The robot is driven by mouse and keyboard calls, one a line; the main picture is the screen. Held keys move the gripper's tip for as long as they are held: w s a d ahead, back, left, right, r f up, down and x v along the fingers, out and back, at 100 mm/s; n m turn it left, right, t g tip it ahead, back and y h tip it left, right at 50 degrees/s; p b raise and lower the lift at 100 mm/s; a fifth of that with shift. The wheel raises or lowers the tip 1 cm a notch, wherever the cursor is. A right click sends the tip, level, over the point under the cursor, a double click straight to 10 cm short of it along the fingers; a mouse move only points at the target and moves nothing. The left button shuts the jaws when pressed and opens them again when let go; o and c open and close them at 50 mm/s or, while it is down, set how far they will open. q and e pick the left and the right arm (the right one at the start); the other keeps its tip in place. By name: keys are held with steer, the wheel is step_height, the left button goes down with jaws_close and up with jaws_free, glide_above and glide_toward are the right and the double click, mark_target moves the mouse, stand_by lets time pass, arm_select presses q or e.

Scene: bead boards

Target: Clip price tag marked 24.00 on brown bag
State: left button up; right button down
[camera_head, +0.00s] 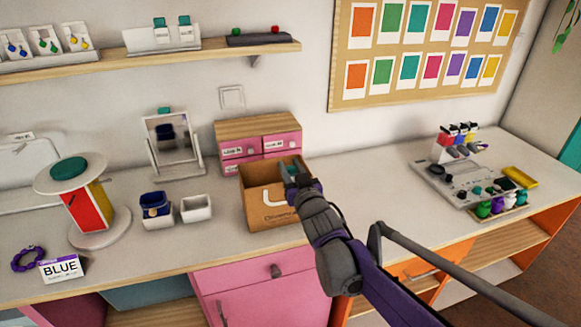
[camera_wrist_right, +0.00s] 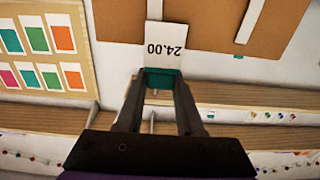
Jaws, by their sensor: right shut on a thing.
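The brown bag (camera_head: 259,184) stands open on the counter in front of the pink drawers, with a white handle and print on its front. My right gripper (camera_head: 295,177) is at the bag's right upper part in the head view. In the right wrist view my right gripper (camera_wrist_right: 160,84) is shut on the teal clip (camera_wrist_right: 160,77) of a white price tag (camera_wrist_right: 166,36) marked 24.00. The tag overlaps the brown bag (camera_wrist_right: 215,20) in that view; I cannot tell whether they touch. My left gripper is not in view.
Pink drawers (camera_head: 240,150) stand behind the bag. Left are a mirror (camera_head: 170,140), two small bins (camera_head: 196,208), a round stand (camera_head: 70,175) and a BLUE card (camera_head: 62,268). A grey device (camera_head: 455,180) is at right. Counter between bag and device looks clear.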

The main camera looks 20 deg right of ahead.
steer(key=shift+f+b, duration=0.6)
steer(key=shift+f, duration=0.4)
stand_by(0.5)
steer(key=shift+c, duration=0.3)
jaws_free()
stand_by(0.5)
steer(key=shift+r+p, duration=2.5)
steer(key=shift+r, duration=1.55)
steer(key=s+f+g, duration=0.4)
steer(key=s+f, duration=0.4)
steer(key=s, duration=0.3)
steer(key=s+f+g, duration=0.4)
steer(key=s+f, duration=0.4)
steer(key=s, duration=0.4)
steer(key=s+f+g, duration=0.4)
steer(key=s+f, duration=0.4)
steer(key=s, duration=0.4)
steer(key=shift+s+d+g+h, duration=0.15)
steer(key=shift+s+g+h, duration=0.1)
steer(key=shift+g+h, duration=0.05)
